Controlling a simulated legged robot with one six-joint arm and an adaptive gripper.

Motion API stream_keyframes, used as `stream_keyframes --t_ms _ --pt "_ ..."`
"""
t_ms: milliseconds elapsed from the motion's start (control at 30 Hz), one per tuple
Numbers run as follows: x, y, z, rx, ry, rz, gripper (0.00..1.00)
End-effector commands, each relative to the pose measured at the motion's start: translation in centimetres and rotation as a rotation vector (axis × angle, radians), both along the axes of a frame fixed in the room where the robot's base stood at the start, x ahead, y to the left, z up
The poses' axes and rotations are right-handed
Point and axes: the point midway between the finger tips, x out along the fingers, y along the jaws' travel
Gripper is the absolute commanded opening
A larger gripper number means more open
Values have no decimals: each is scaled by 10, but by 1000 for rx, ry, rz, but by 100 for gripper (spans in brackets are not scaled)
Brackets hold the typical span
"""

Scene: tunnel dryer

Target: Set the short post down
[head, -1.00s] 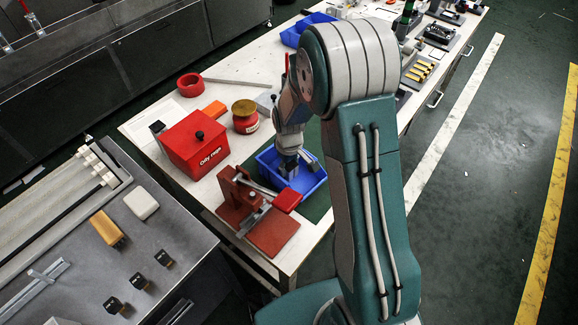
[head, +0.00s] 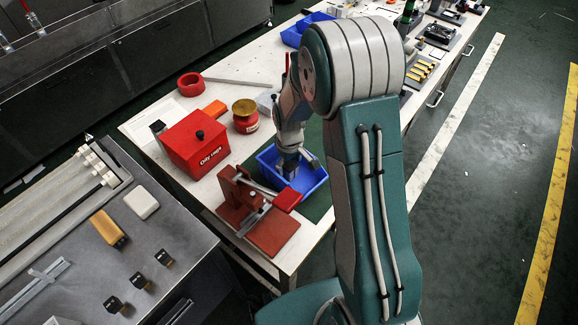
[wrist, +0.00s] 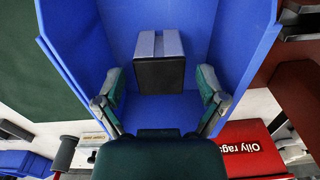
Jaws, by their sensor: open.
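The short post (wrist: 159,46), a small block with a grooved grey side and a black end, is inside the blue bin (wrist: 85,50) in the wrist view. My gripper (wrist: 158,90) is open, with one finger on each side of the post's black end. A gap shows between the post and each finger. In the head view my gripper (head: 297,164) is low inside the blue bin (head: 318,186) on the white table. The post cannot be made out clearly there. Whether its far side touches the bin floor is hard to tell.
A red clamp-like fixture (head: 268,230) stands in front of the bin. A red oily rags box (head: 196,150), a red pot with a gold lid (head: 245,118) and a red ring (head: 190,84) stand to the left. A grey bench (head: 160,225) is at the lower left.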

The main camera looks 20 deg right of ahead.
Motion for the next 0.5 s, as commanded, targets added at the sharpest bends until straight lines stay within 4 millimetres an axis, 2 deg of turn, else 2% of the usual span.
stream_keyframes --t_ms 300,500 --pt "1 0 67 0 -6 0 90" --pt "1 0 99 0 -2 0 90"
